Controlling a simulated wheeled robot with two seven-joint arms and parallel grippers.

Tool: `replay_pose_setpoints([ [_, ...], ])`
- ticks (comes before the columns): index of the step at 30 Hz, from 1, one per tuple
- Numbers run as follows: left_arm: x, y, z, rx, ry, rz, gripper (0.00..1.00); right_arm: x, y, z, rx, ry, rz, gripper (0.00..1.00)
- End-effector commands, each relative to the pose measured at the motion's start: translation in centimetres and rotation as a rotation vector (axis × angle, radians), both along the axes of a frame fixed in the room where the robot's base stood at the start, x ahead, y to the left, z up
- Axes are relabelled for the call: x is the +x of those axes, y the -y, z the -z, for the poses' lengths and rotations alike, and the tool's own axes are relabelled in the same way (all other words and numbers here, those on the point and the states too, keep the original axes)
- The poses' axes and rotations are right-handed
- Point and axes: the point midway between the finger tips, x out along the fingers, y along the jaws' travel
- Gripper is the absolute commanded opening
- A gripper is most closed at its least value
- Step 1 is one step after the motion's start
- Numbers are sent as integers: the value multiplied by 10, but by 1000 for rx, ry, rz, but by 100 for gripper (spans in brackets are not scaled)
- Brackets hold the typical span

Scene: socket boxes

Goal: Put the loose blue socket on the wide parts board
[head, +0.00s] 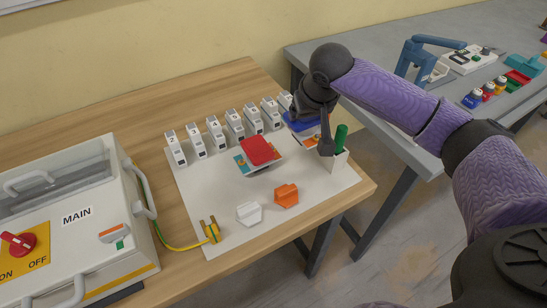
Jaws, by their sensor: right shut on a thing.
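The blue socket (299,125) is at the right back of the white parts board (207,183), partly hidden by my right gripper. My right gripper (322,143) is shut on it. From this angle I cannot tell whether the blue socket touches the board or is held just above it. A red socket (258,150) stands on the middle of the board. My left gripper is not in view.
Several numbered white modules (214,132) line the board's back. A white holder with a green cylinder (341,137) stands close right of my gripper. White (249,213) and orange (286,195) pieces lie in front. A MAIN box (78,230) and yellow plug (211,231) are left.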

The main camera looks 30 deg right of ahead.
Motion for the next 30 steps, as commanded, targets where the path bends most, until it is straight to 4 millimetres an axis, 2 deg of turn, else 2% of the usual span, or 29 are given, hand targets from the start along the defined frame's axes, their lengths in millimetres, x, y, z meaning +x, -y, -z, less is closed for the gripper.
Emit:
replay_pose_setpoints([
  [1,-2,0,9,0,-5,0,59,0,2,18,-1,-5,2,10],
  [3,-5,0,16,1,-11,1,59,0,2,34,-1,-5,2,10],
  [8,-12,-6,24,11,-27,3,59,0,2,55,-2,-4,1,10],
  [13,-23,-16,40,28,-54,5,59,-1,1,93,-2,-7,0,10],
  [15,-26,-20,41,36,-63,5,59,0,1,98,-2,-4,1,10],
  [23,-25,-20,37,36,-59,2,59,0,1,96,-2,-1,1,10],
  [24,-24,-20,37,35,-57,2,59,0,1,97,-1,-2,1,78],
  [26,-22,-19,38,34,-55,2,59,0,1,97,-1,-2,1,91],
  [30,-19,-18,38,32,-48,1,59,0,1,97,-1,-2,1,91],
])
